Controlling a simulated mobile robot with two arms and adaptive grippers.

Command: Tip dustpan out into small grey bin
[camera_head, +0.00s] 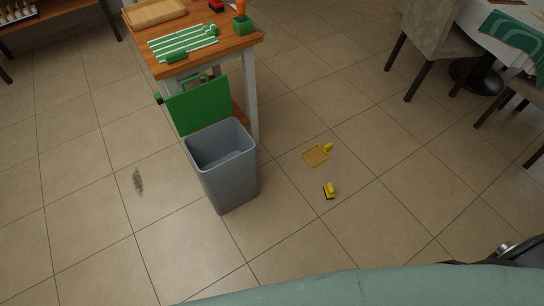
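The grey bin (229,178) stands on the tiled floor beside the wooden-topped table. Its green lid (198,105) is raised and the bin's mouth is open. The part of its inside that shows looks empty. The yellow dustpan (316,156) lies on the floor to the right of the bin, its handle (329,147) pointing up and right. I cannot tell whether anything lies in it. A small yellow brush (329,190) with a dark edge lies just below the dustpan, apart from it. Neither of my grippers is in view.
The wooden-topped table (235,43) behind the bin holds a striped green cloth (182,42), a wooden tray (155,13) and a green box (242,24). A dark patch (138,180) lies on the floor at left. Chairs (431,47) stand upper right.

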